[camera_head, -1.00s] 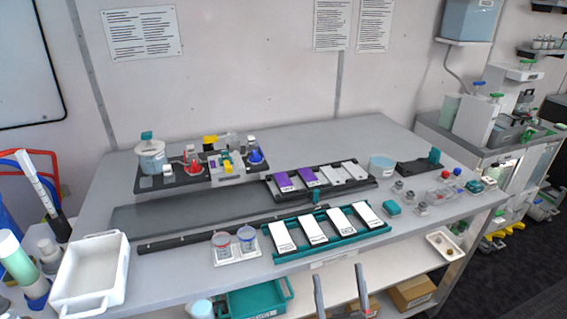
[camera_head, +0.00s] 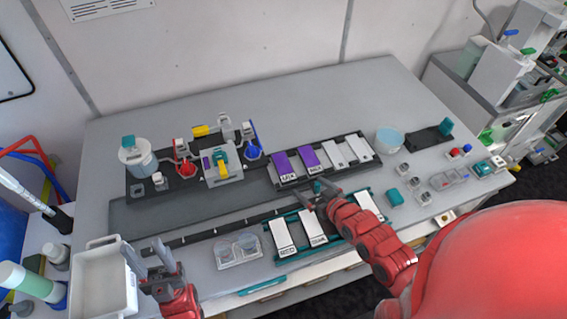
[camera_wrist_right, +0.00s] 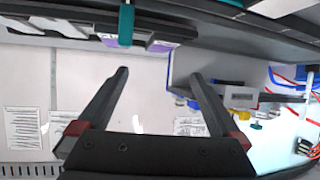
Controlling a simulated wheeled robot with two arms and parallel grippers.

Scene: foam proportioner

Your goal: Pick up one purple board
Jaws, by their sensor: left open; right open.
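Two boards with purple tops and white lower parts, one purple board (camera_head: 280,162) and a second purple board (camera_head: 308,157), lie side by side in the dark rack at the back. Their purple ends also show near the top of the right wrist view (camera_wrist_right: 160,47). My right gripper (camera_head: 319,197) is open and empty, just in front of the rack, near a small teal piece at the rack's front edge. In the right wrist view its fingers (camera_wrist_right: 158,75) stand apart with nothing between them. My left gripper (camera_head: 143,246) is open and empty over the table's front left.
Two white boards (camera_head: 346,149) share the dark rack (camera_head: 372,139). A teal rack (camera_head: 272,240) with white boards lies under my right forearm. A white tray (camera_head: 125,275) stands at the left, two clear cups (camera_head: 236,247) in front. Clear table lies behind.

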